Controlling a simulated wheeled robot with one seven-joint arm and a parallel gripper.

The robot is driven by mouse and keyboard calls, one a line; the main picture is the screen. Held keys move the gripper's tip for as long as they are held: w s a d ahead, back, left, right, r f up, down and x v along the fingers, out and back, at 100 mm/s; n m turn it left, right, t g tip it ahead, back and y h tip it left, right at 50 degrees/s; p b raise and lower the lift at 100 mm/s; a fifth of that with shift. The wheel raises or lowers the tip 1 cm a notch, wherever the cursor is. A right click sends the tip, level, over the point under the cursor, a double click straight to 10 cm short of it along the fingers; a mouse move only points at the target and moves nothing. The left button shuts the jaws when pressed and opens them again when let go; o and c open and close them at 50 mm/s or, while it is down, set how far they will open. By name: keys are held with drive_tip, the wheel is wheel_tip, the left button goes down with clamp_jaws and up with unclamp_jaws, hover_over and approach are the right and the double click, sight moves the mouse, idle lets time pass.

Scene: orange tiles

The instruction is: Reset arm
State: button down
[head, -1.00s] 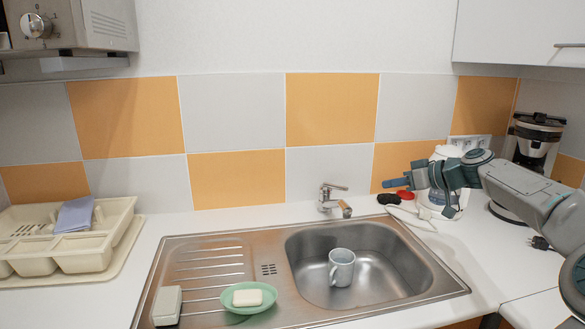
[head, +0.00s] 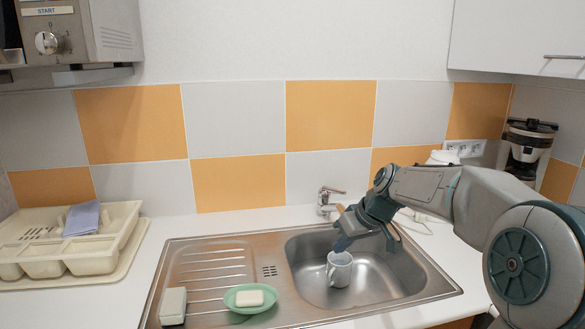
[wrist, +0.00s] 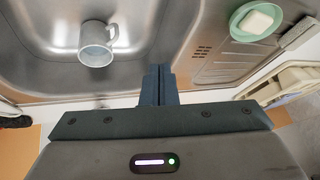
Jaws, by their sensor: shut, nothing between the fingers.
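My gripper (head: 341,244) is over the sink basin, pointing down and to the left, with its tip just above and overlapping the mug's rim in the head view. In the wrist view my gripper (wrist: 158,71) shows its two fingers pressed together with nothing between them. A light grey mug (head: 340,271) stands in the steel sink (head: 400,288). The mug also shows in the wrist view (wrist: 95,54), to the left of the fingers and apart from them.
A green dish (head: 234,304) with a white soap bar (head: 249,298) sits on the drainer. A sponge-like block (head: 173,306) lies left of it. The faucet (head: 327,198) rises behind the basin. A cream rack (head: 92,260) stands at left, and a coffee maker (head: 527,148) at back right.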

drive_tip(key=s+d+m+h+p, duration=0.1)
drive_tip(key=s+m+h+p, duration=0.1)
drive_tip(key=s, duration=1.2)
drive_tip(key=s+d+f+m+h+p, duration=0.1)
drive_tip(key=s+m, duration=0.3)
drive_tip(key=s, duration=1)
drive_tip(key=shift+s+d+g+h+p, duration=0.2)
drive_tip(key=shift+d+g+h+p, duration=0.2)
drive_tip(key=shift+d+h+p, duration=0.4)
drive_tip(key=shift+a, duration=0.2)
